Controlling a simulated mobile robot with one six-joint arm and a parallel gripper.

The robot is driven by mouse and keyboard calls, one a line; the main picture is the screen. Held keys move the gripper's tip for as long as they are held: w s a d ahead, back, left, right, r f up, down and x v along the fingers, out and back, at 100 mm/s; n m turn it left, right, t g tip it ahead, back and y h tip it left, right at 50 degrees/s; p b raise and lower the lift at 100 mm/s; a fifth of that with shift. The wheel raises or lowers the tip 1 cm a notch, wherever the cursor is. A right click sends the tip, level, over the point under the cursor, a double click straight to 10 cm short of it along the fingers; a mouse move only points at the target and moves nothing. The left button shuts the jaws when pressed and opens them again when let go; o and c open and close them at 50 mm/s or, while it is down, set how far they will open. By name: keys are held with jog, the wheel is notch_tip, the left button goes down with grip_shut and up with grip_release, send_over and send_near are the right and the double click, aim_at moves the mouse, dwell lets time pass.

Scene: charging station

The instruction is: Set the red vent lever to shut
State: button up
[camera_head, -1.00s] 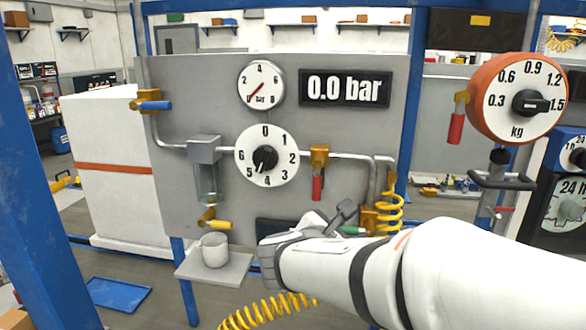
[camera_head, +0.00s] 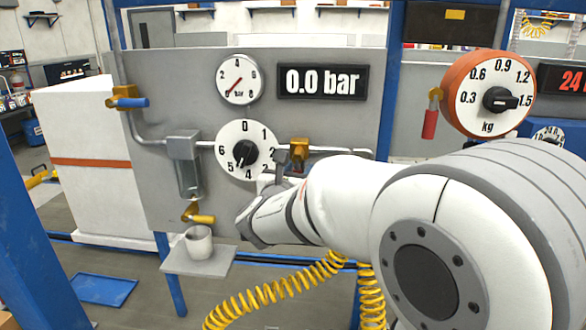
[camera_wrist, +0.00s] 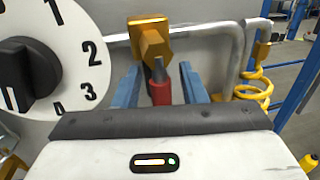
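A red lever (camera_wrist: 161,92) hangs downward from a brass valve (camera_wrist: 150,40) on the pipe in the wrist view. My gripper (camera_wrist: 159,72) is open, with one blue finger on each side of this lever and a gap showing on both sides. In the head view the brass valve (camera_head: 299,149) is right of the numbered dial (camera_head: 245,150), and my gripper (camera_head: 287,165) largely hides the lever. Another red lever (camera_head: 429,123) hangs beside the orange kg dial. No label shows which one is the vent lever.
The numbered dial (camera_wrist: 45,65) is close left of my gripper. A yellow coiled hose (camera_wrist: 255,85) is at right. The display (camera_head: 322,82) reads 0.0 bar. A cup (camera_head: 198,242) stands on a small shelf (camera_head: 178,262) below a yellow-handled tap (camera_head: 200,218).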

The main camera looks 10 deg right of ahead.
grip_shut()
dwell(0.4)
